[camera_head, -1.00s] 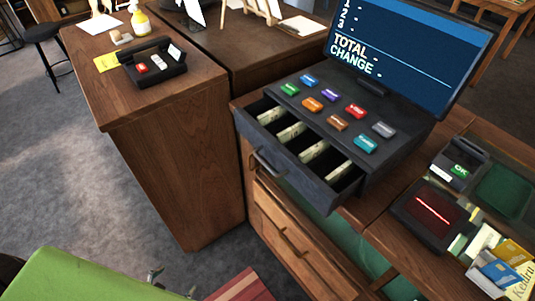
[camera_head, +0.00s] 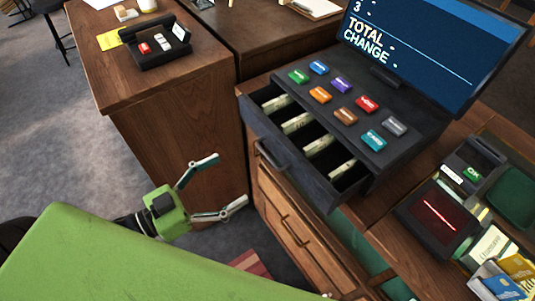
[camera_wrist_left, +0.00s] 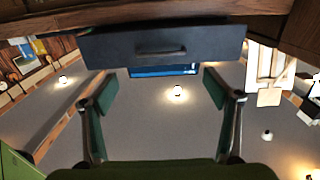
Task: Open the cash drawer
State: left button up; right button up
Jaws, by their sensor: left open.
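The dark cash drawer (camera_head: 305,170) stands pulled out from the register (camera_head: 345,105). Its compartments with banknotes show from above. Its front handle (camera_head: 271,155) faces my left gripper. My left gripper (camera_head: 232,179) is open and empty, to the left of the handle and apart from it. In the left wrist view, the drawer front (camera_wrist_left: 110,47) and its handle (camera_wrist_left: 160,51) lie beyond the spread fingers (camera_wrist_left: 158,86), roughly centred between them. My right gripper is not in view.
Wooden drawers (camera_head: 295,235) sit below the cash drawer. A scanner (camera_head: 438,215) and card reader (camera_head: 470,165) sit at right. Grey floor is open at left.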

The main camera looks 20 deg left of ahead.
aim_at(268, 155)
pick_arm(q)
jog(key=shift+p+x, duration=0.75)
jog(key=shift+x, duration=5.15)
